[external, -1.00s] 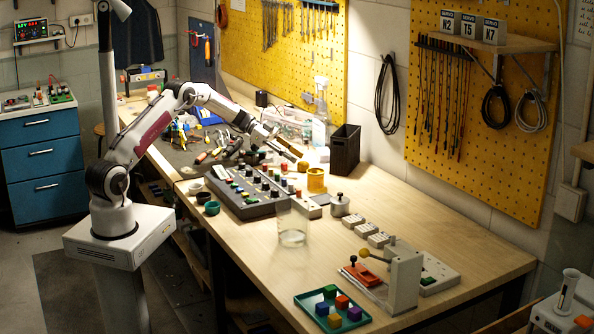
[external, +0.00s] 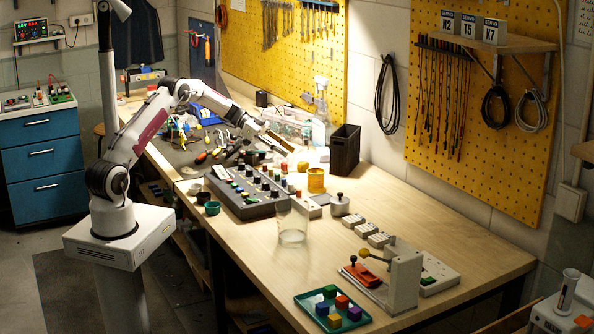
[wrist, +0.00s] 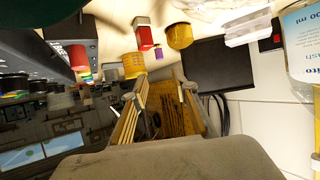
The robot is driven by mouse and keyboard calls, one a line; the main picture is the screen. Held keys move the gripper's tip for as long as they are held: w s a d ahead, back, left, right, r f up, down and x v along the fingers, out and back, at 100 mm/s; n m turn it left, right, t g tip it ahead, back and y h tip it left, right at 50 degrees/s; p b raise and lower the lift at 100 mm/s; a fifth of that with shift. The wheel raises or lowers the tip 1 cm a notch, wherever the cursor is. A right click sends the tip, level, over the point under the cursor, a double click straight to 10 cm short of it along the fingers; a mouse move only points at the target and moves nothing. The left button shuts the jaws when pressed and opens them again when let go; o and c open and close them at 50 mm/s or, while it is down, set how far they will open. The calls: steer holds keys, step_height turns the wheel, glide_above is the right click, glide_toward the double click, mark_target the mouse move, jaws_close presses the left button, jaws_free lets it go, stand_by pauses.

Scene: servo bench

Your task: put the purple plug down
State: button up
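The small purple plug (wrist: 159,53) shows in the wrist view beyond my fingertips, beside a red block and a yellow plug. It appears to rest on the bench and stands apart from my fingers. I cannot make it out in the external view. My gripper (wrist: 160,95) has its two tan fingers spread, with nothing seen between them. In the external view my gripper (external: 283,146) hangs low over the bench, behind the control box and left of the black bin.
A yellow pot (external: 316,181), a yellow plug (external: 302,167) and a black bin (external: 345,149) stand close by. The grey control box (external: 248,192) is in front. A clear beaker (external: 292,223) stands nearer.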

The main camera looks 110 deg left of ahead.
steer(key=w+d+r+t+y, duration=0.1)
steer(key=w+d+r+y, duration=0.2)
steer(key=w+r, duration=0.5)
steer(key=w+d+r+t+y, duration=0.1)
steer(key=w+d+r+y, duration=0.15)
steer(key=w+r, duration=0.55)
steer(key=d+r+n+g+y, duration=0.1)
steer(key=d+r+n+y, duration=0.25)
steer(key=d+r, duration=0.95)
steer(key=s+d+f+n+g, duration=0.1)
steer(key=s+d+g, duration=0.1)
steer(key=s+d, duration=0.45)
steer(key=s+d+f+g, duration=0.1)
steer(key=s+d, duration=0.3)
steer(key=d, duration=0.6)
steer(key=s+d+f+m+g+h, duration=0.1)
steer(key=s+d+f+g+h, duration=0.1)
steer(key=s+d+f, duration=0.5)
steer(key=s+d+f+m+g+h, duration=0.1)
steer(key=s+d+f+g+h, duration=0.2)
steer(key=s+d+f, duration=0.5)
steer(key=s+d+h, duration=0.1)
steer(key=s+d, duration=0.6)
steer(key=s, duration=0.1)
steer(key=shift+s+d+f+h, duration=0.15)
steer(key=shift+s+d+h, duration=0.05)
steer(key=shift+d+h, duration=0.15)
